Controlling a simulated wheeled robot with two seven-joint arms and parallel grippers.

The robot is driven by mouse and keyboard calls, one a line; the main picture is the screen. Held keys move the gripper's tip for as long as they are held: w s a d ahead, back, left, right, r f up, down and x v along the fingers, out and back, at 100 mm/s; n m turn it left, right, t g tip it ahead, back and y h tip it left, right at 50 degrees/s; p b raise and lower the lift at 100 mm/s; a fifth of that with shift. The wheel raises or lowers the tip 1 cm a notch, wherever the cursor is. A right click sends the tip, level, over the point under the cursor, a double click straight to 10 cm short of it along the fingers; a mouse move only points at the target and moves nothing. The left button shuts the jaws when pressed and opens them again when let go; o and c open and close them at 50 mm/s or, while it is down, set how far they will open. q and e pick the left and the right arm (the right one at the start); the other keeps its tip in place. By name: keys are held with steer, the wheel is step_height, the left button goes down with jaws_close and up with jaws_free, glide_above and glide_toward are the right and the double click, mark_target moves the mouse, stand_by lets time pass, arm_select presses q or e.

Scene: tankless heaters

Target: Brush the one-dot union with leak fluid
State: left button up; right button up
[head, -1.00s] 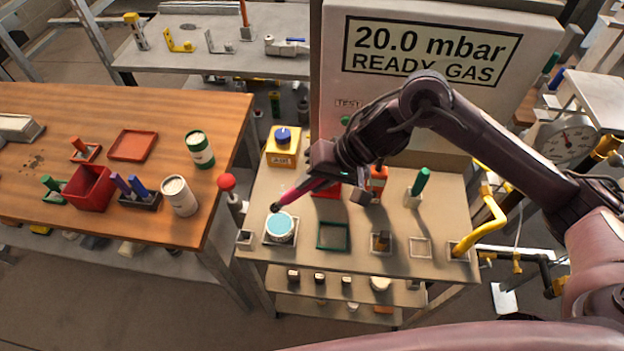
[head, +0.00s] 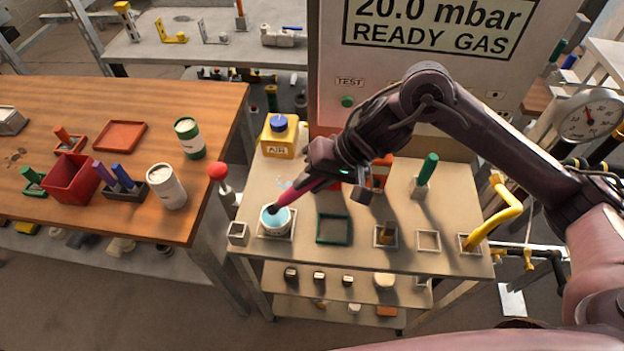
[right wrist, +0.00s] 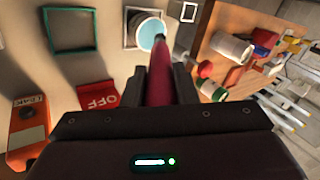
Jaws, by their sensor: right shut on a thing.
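My right gripper (head: 318,174) is shut on a brush with a magenta handle (head: 297,192), which slants down to the left. The brush's dark tip is at the open top of a white pot (head: 277,228) of pale blue fluid, seemingly in the fluid. In the right wrist view the handle (right wrist: 160,80) runs between the fingers toward the pot (right wrist: 150,33). No union with one dot can be made out. A yellow bent pipe (head: 497,222) stands at the bench's right end. My left gripper is not in view.
On the bench are a green-framed tray (head: 333,229), a yellow can with a blue cap (head: 280,137) and a green-handled tool (head: 426,172). A gas panel (head: 430,60) rises behind. A wooden table (head: 90,110) with a red bin (head: 72,177) stands left, across a gap.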

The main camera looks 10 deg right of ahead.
steer(key=shift+f, duration=0.6)
stand_by(0.9)
steer(key=shift+f+p, duration=0.1)
steer(key=shift+p, duration=0.3)
stand_by(2.3)
step_height(320, 180, up, 7)
steer(key=p, duration=0.9)
steer(key=shift+p, duration=0.3)
steer(key=shift+d, duration=0.1)
stand_by(0.4)
